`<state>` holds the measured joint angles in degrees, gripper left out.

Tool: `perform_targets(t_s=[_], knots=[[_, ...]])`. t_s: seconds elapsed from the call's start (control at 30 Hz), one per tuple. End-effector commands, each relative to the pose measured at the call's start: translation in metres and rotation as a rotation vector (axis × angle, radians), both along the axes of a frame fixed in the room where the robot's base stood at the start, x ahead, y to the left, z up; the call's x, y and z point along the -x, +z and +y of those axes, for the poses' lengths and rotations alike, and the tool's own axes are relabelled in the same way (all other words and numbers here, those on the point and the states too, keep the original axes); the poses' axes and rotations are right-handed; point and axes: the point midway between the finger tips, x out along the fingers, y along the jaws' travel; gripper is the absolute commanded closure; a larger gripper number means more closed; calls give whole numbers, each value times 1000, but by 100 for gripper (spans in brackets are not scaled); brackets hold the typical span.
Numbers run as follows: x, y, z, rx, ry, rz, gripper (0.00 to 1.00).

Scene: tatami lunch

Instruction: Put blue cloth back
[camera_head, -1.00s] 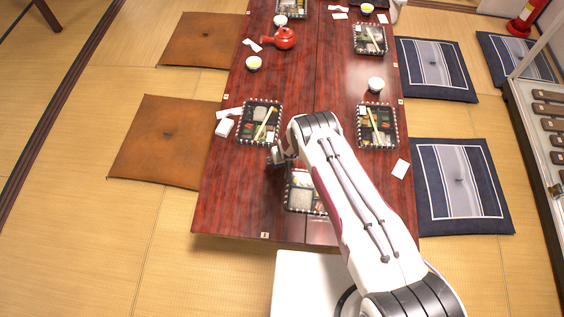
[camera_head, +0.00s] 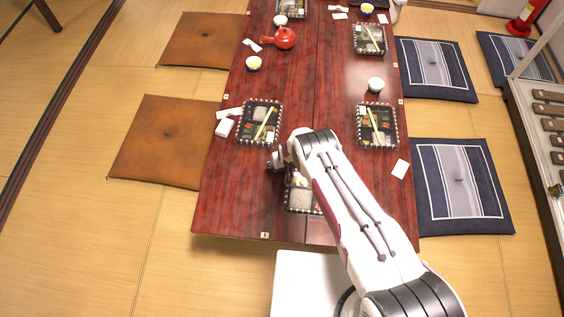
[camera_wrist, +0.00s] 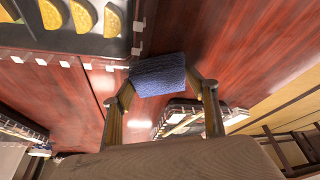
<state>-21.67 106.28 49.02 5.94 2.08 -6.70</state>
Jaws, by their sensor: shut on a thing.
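A small blue cloth (camera_wrist: 158,75), folded into a thick pad, sits between the two fingertips of my gripper (camera_wrist: 160,88) in the wrist view. My gripper is shut on it, with one finger on each side. In the head view my gripper (camera_head: 277,165) is over the near part of the red wooden table (camera_head: 225,205), just beyond the nearest lunch tray (camera_head: 300,199). I cannot make out the cloth in that view. My arm partly covers that tray.
Other lunch trays stand left (camera_head: 260,122) and right (camera_head: 377,126) of my gripper. A red teapot (camera_head: 285,38) and several cups stand farther back. Bare table shows at the near left and along the middle.

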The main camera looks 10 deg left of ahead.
Motion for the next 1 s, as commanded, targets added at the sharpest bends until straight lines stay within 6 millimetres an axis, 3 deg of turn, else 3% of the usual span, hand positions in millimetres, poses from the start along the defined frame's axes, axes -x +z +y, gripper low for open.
perform_targets(t_s=[0.3, 0.33, 0.37, 1.0], knots=[[0, -3, 0, 0, 1, 0, 69], [0, -3, 0, 0, 1, 0, 34], [0, -3, 0, 0, 1, 0, 26], [0, 2, 0, 1, 0, 0, 25]])
